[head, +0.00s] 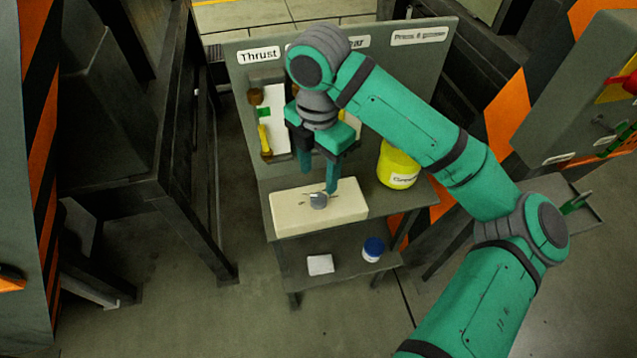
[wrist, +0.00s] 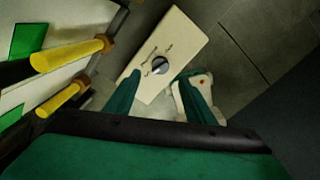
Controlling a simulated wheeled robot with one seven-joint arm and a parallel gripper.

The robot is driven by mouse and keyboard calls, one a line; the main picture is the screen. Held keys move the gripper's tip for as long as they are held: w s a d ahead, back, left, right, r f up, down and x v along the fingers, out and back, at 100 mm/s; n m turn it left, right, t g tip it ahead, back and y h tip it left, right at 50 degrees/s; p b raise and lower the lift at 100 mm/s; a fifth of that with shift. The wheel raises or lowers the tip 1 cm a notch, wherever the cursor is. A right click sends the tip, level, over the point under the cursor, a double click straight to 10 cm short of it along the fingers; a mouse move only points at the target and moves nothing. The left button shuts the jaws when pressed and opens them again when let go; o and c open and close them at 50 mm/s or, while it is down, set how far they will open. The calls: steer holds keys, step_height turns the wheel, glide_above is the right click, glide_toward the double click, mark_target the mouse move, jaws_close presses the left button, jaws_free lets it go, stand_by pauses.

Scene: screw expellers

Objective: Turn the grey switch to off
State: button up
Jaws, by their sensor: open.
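The grey switch (head: 319,200) is a round knob on top of a cream box (head: 290,218), which sits on the upper shelf of a small stand. In the wrist view the grey knob (wrist: 160,66) shows on the cream box (wrist: 185,40), with small dark markings around it that are too small to read. My gripper (head: 319,180) points down just above the box, close to the knob. In the wrist view its two green fingers (wrist: 158,95) are spread apart with nothing between them. The knob lies beyond the fingertips, and no contact is visible.
A yellow container (head: 397,165) stands right of the box. A panel labelled "Thrust" (head: 258,55) with yellow-handled levers (head: 264,138) rises behind it. The lower shelf holds a white block (head: 320,264) and a blue-lidded jar (head: 372,249). Open floor (head: 190,310) lies in front.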

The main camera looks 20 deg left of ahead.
steer(key=shift+r, duration=1.5)
